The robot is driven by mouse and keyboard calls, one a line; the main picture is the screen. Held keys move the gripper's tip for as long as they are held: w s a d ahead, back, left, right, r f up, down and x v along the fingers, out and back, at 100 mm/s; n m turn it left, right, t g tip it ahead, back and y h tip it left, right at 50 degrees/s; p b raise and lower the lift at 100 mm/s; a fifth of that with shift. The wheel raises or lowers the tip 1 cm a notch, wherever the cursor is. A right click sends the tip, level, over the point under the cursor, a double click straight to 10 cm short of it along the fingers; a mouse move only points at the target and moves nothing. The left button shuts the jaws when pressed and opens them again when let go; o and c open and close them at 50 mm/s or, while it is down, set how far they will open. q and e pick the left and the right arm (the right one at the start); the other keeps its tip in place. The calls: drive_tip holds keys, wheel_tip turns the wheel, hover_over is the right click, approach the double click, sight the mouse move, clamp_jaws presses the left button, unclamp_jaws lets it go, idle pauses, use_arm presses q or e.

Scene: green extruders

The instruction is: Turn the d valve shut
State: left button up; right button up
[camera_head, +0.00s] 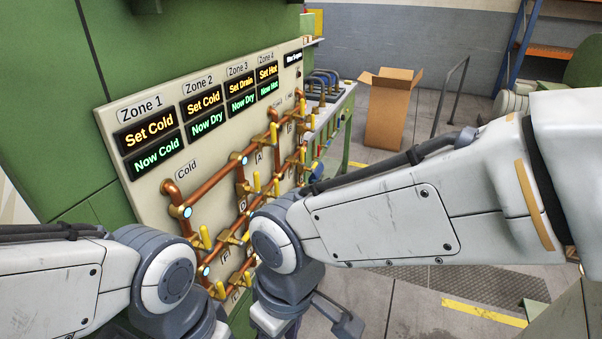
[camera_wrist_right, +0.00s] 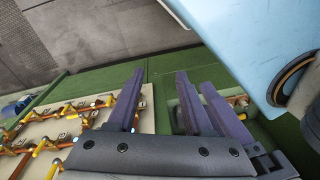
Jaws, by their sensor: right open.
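A light panel (camera_head: 135,115) carries copper pipes (camera_head: 208,189) and several valves with yellow handles. A small plate that seems to read D (camera_head: 242,205) sits mid-panel, left of my right arm. One yellow handle (camera_head: 256,182) is above it, and another (camera_head: 238,238) is below; I cannot tell for certain which belongs to D. My right gripper (camera_wrist_right: 160,82) is open and empty in the right wrist view, with panel and pipes behind and to the left of its fingers. In the head view my right forearm and wrist hide the panel's lower right. My left gripper is below the frame.
Zone displays (camera_head: 150,138) line the panel's top. A green machine wall (camera_head: 45,100) stands behind it. A cardboard box (camera_head: 388,110) is on the floor at the back. A metal handrail (camera_head: 452,95) is to its right. A light blue body (camera_wrist_right: 255,40) fills the wrist view's upper right.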

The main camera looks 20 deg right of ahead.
drive_tip(key=w+a+r+p, duration=0.2)
drive_tip(key=w+r, duration=0.2)
drive_tip(key=w, duration=0.4)
drive_tip(key=n+t+y+p, duration=0.1)
drive_tip(key=t+y+p, duration=0.15)
drive_tip(key=p, duration=0.45)
approach(257, 172)
drive_tip(key=f, duration=0.2)
drive_tip(key=shift+t+h, duration=0.35)
drive_tip(key=p+x, duration=0.1)
drive_tip(key=x, duration=0.2)
drive_tip(key=p+x, duration=0.1)
drive_tip(key=x, duration=0.2)
drive_tip(key=a+p+x, duration=0.1)
drive_tip(key=x, duration=0.2)
drive_tip(key=shift+r+p, duration=0.1)
drive_tip(key=shift+p, duration=0.2)
drive_tip(key=shift+a+f, duration=0.1)
drive_tip(key=shift+f, duration=0.25)
clamp_jaws()
drive_tip(key=shift+w, duration=0.1)
